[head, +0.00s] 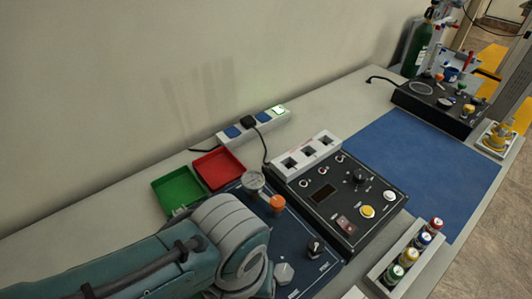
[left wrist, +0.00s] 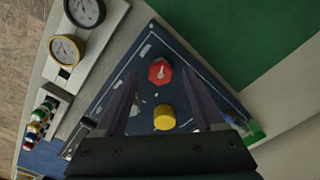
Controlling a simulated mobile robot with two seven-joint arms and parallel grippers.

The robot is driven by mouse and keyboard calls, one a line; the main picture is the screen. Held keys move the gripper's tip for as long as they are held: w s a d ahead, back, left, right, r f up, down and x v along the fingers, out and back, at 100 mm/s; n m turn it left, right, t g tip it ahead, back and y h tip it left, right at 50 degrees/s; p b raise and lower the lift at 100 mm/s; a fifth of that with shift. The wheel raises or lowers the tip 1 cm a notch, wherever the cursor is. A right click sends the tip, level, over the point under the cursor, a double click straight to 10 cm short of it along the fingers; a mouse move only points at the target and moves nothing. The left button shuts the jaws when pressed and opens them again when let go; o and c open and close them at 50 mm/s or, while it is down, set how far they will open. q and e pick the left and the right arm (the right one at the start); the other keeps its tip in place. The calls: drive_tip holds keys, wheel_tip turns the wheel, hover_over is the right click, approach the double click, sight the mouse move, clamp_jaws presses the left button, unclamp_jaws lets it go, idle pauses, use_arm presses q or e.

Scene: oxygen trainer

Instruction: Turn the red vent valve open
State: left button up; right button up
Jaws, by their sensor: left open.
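The red vent valve (left wrist: 160,71) is a red octagonal knob with a pale pointer mark, on a dark blue panel (left wrist: 147,47) in the left wrist view. My left gripper (left wrist: 160,75) is open and empty. Its two fingers stand on either side of the red knob in the picture, apart from it; their height above it is hard to tell. A yellow knob (left wrist: 164,117) sits on the same panel, closer to the gripper body. In the head view my left arm covers part of a dark blue panel (head: 296,247), and neither the red knob nor the gripper shows. My right gripper is not in view.
Two round gauges (left wrist: 66,50) and several coloured caps (left wrist: 42,115) lie left of the panel in the wrist view. In the head view a black control box (head: 330,205), a red tray (head: 219,168), a green tray (head: 178,190) and a power strip (head: 255,128) stand nearby. A blue mat (head: 420,165) is clear.

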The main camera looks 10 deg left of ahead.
use_arm(q)
wheel_tip(320, 180, up, 8)
drive_tip(key=p, duration=0.2)
drive_tip(key=shift+r+p, duration=0.2)
drive_tip(key=shift+p, duration=0.1)
drive_tip(key=shift+s, duration=0.1)
